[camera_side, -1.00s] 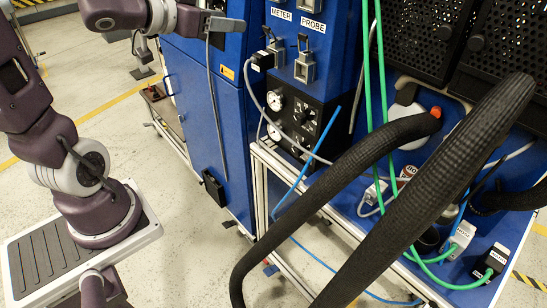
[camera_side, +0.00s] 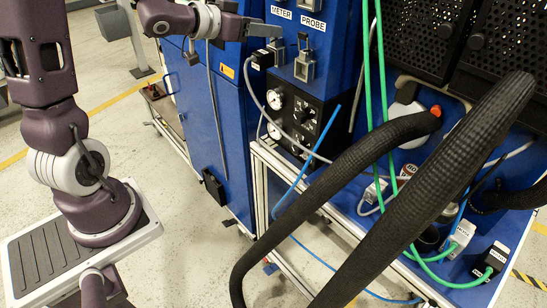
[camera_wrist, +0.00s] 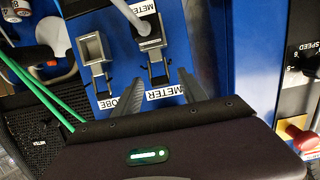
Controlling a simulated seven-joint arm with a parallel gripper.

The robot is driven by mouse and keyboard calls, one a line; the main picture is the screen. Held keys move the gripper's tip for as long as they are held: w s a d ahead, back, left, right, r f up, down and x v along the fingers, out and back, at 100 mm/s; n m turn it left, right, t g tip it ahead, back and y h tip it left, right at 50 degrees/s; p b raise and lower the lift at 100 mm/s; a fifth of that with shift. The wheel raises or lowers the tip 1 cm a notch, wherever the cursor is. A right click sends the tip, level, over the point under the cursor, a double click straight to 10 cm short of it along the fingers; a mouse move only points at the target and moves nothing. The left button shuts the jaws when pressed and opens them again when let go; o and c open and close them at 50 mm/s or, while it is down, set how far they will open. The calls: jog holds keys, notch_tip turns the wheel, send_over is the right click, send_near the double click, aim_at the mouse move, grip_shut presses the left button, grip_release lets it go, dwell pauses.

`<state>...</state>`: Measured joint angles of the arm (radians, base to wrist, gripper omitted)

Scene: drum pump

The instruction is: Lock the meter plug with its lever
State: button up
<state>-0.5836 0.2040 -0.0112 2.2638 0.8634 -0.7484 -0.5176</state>
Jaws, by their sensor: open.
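The meter plug (camera_side: 262,60), with its grey cable, sits at the METER socket (camera_side: 278,52) on the blue column. In the wrist view the plug (camera_wrist: 149,31) is in the socket mouth; I cannot tell how deep it sits. The black and grey meter lever (camera_wrist: 158,72) projects from the socket toward my gripper. My gripper (camera_side: 268,30) is open in front of the METER label, at the height of the lever, which it partly hides in the side view. In the wrist view the two fingers (camera_wrist: 161,94) are apart, with the lever tip near the gap between them. I see no contact.
The PROBE socket (camera_side: 304,68) stands empty to the right, its lever (camera_side: 303,40) raised. A gauge panel (camera_side: 300,120) is below. Green hoses (camera_side: 382,120) and thick black hoses (camera_side: 430,180) run at the right. A red knob (camera_wrist: 300,136) shows at the wrist view's right.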

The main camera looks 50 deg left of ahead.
jog(key=c, duration=0.8)
jog(key=shift+s+f+t, duration=0.2)
jog(key=shift+f+t, duration=0.15)
jog(key=shift+t, duration=0.15)
jog(key=shift+c, duration=0.2)
jog(key=shift+s+t, duration=0.1)
jog(key=shift+t, duration=0.3)
jog(key=shift+s+f+t, duration=0.15)
jog(key=shift+f+t, duration=0.2)
jog(key=shift+t, duration=0.65)
jog(key=o, duration=1)
jog(key=shift+c, duration=0.2)
